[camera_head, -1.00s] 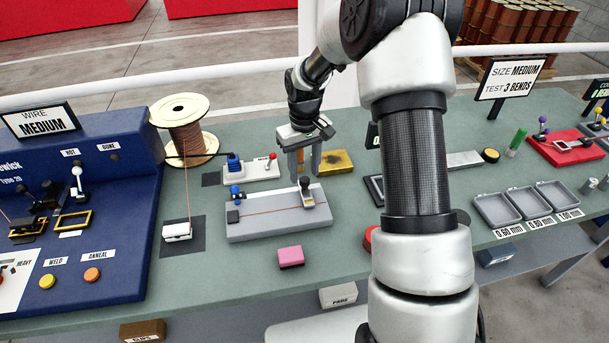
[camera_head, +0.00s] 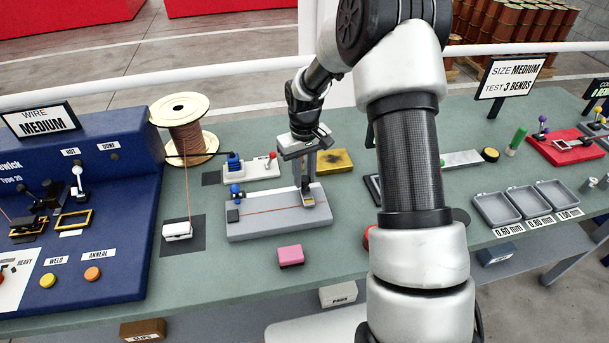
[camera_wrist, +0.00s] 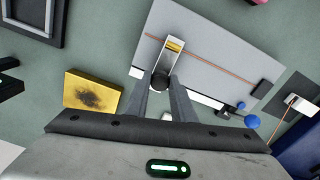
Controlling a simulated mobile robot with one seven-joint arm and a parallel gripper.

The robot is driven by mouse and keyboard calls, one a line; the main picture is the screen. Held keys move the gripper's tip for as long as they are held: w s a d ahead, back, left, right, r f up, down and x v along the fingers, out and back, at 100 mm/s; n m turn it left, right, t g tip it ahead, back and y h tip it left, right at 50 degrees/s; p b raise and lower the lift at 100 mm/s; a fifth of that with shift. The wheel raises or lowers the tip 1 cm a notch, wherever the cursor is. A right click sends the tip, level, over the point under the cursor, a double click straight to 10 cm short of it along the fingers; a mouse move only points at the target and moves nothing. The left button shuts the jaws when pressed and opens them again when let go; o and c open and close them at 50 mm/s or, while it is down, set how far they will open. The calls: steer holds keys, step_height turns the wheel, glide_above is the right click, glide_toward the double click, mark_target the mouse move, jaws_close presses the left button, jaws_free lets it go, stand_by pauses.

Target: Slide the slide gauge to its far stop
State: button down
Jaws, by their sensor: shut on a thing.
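The slide gauge is a grey plate (camera_head: 265,226) with a reddish wire stretched along it and a metal slider (camera_head: 318,195) near its right end in the head view. The slider has a dark round knob, seen in the wrist view (camera_wrist: 160,82). My gripper (camera_head: 307,183) reaches down from above and is shut on the slider's knob. In the wrist view its two fingers (camera_wrist: 162,88) stand on either side of the knob. The gauge plate also shows in the wrist view (camera_wrist: 215,45). The fingers partly hide the knob in the head view.
A yellow block with a dark smudge (camera_head: 335,161) lies behind the gauge. A pink block (camera_head: 290,255) lies in front. A wire spool (camera_head: 185,125) and a blue machine (camera_head: 85,220) stand to the left. A small device with a blue knob (camera_head: 250,168) sits behind the plate.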

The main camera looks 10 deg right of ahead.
steer(key=a+b, duration=0.2)
steer(key=a, duration=1.2)
steer(key=c, duration=1.6)
jaws_free()
steer(key=shift+o, duration=0.4)
steer(key=shift+d, duration=0.1)
